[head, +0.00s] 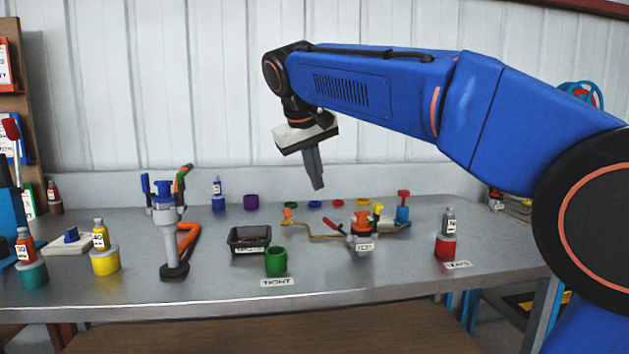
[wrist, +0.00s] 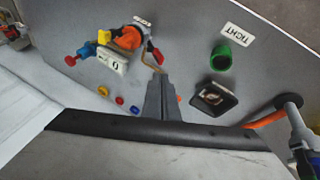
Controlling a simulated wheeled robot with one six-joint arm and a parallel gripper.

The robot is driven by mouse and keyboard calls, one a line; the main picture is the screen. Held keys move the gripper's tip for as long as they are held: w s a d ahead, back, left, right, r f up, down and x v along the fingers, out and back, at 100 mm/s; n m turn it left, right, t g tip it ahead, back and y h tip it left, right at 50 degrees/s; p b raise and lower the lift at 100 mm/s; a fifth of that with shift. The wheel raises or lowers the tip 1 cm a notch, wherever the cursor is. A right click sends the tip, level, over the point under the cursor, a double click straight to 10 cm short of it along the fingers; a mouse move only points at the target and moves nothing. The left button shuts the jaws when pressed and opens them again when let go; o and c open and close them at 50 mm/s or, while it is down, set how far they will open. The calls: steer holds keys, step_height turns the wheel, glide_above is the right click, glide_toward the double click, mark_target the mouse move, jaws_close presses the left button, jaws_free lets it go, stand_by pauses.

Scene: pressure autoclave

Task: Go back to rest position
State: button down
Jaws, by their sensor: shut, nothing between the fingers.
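My gripper (head: 318,186) hangs from my blue arm above the back middle of the grey bench, pointing down. Its fingers are together with nothing between them. In the wrist view the shut fingers (wrist: 160,80) show above the bench, apart from everything on it. In the head view the black tray (head: 231,243) and the green cup (head: 276,262) are below and left of the gripper. The orange-topped valve assembly (head: 361,228) is below and to its right.
A grey pump-like stand (head: 171,240) with an orange hose is left on the bench (head: 330,280). A yellow cup (head: 105,262) and a red cup (head: 446,246) hold small bottles. A teal cup (head: 32,275) stands far left. Small coloured rings lie at the back. The air around the gripper is clear.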

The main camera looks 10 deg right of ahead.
steer(key=s+d+f+y, duration=0.2)
steer(key=s+d+f, duration=1)
steer(key=s, duration=0.2)
steer(key=s+d+f+m, duration=0.1)
steer(key=s+d+f, duration=0.1)
steer(key=s+f, duration=0.7)
steer(key=s+d+f+m+y, duration=0.1)
steer(key=s+d+f+m, duration=0.1)
steer(key=s+f, duration=0.7)
step_height(320, 180, down, 3)
steer(key=shift+s+d, duration=0.25)
steer(key=shift+d, duration=0.1)
steer(key=shift+r, duration=0.1)
